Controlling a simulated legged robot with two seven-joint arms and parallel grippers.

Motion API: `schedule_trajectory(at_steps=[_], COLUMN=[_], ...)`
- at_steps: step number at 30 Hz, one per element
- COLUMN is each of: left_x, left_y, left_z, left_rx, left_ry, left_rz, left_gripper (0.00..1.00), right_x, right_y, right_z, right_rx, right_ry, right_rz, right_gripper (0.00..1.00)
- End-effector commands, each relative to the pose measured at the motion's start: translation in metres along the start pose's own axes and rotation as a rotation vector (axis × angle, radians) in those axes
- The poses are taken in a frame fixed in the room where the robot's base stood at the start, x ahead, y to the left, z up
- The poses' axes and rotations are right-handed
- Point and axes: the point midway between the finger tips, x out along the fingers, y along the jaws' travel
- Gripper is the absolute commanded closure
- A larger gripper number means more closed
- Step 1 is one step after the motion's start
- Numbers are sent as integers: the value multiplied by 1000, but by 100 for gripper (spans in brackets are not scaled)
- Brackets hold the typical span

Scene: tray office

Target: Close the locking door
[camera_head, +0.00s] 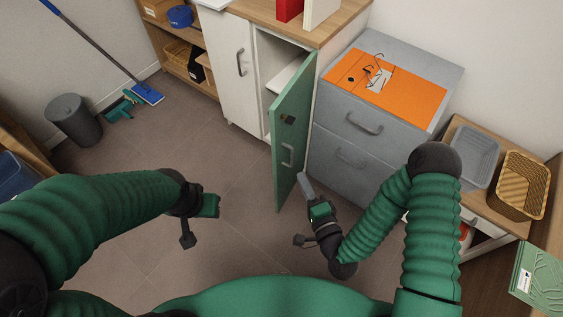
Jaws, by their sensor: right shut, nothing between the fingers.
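The green locking door (287,135) of the white cabinet (228,60) stands open. It swings out toward me and shows the white inside with a shelf. A grey handle (288,155) and a dark lock plate (287,119) are on its face. My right gripper (305,184) is shut and empty, just to the right of the door's lower part; I cannot tell if it touches the door. My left gripper (213,205) is to the left of the door, over the floor and apart from it; its fingers do not show clearly.
A grey drawer unit (340,150) with an orange mat (415,98) stands right of the door, close to my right arm. Baskets (524,185) sit on a low table at the right. A bin (75,120) and a broom (148,94) are at the left. The middle floor is clear.

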Motion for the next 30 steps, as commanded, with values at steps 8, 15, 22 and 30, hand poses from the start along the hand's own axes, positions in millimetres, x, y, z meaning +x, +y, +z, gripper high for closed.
schedule_trajectory(at_steps=[8, 15, 22, 30], left_x=[11, 18, 28, 31], left_y=[0, 0, 0, 0], left_z=[2, 4, 6, 7], left_rx=[0, -1, 0, 0], left_ry=[2, 2, 1, 1], left_rz=[0, 0, 0, 0], left_gripper=[64, 64, 64, 64], right_x=[11, 63, 106, 124], right_y=[1, 0, -2, -6], right_z=[-6, -10, 0, 15], right_rx=[87, 85, 87, 85], right_ry=[54, 54, 50, 53], right_rz=[-65, -63, -60, -57], right_gripper=[100, 100, 100, 100])
